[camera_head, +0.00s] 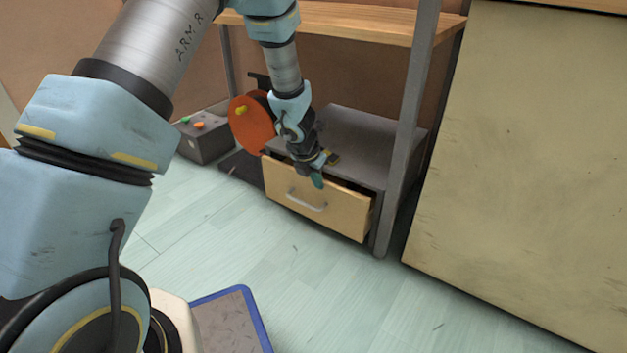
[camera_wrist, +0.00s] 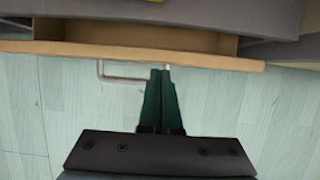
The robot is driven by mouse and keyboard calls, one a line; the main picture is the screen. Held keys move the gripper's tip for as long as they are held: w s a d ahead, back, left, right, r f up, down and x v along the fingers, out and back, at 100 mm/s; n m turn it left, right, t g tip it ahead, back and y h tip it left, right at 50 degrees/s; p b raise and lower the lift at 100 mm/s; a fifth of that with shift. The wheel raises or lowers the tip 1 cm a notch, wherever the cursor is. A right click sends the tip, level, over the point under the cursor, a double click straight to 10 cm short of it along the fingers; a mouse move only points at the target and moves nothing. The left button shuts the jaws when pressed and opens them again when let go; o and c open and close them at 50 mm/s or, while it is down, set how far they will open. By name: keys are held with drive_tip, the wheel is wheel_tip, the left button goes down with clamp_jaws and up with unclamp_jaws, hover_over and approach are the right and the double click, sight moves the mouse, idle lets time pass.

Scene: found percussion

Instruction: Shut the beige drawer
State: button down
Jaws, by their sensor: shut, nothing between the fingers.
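The beige drawer (camera_head: 318,199) is in a grey cabinet (camera_head: 362,137) under the bench and stands partly open. Its front carries a pale bar handle (camera_head: 306,201). My gripper (camera_head: 318,180) is shut and empty, at the drawer front's upper edge. In the wrist view its green fingertips (camera_wrist: 160,73) are just in front of the drawer front. Whether they touch it I cannot tell.
A wooden bench top (camera_head: 345,22) lies above the cabinet, with a grey post (camera_head: 409,130) at its right. An orange disc (camera_head: 250,123) and a grey box with buttons (camera_head: 205,137) are at the left. A large beige panel (camera_head: 525,165) stands right. The floor in front is clear.

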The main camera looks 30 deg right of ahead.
sight(324, 181)
drive_tip(key=shift+d, duration=0.15)
drive_tip(key=d+p, duration=0.1)
drive_tip(key=w+p, duration=0.1)
drive_tip(key=p, duration=0.1)
drive_tip(key=d+p, duration=0.1)
drive_tip(key=p, duration=0.1)
drive_tip(key=shift+w+d+r, duration=0.3)
drive_tip(key=shift+r, duration=0.1)
drive_tip(key=shift+w+d+f+p, duration=0.2)
drive_tip(key=shift+d+p, duration=0.2)
drive_tip(key=shift+p, duration=0.1)
drive_tip(key=shift+w+d+f+p, duration=0.15)
drive_tip(key=shift+w+d+p, duration=0.05)
drive_tip(key=shift+d+p, duration=0.2)
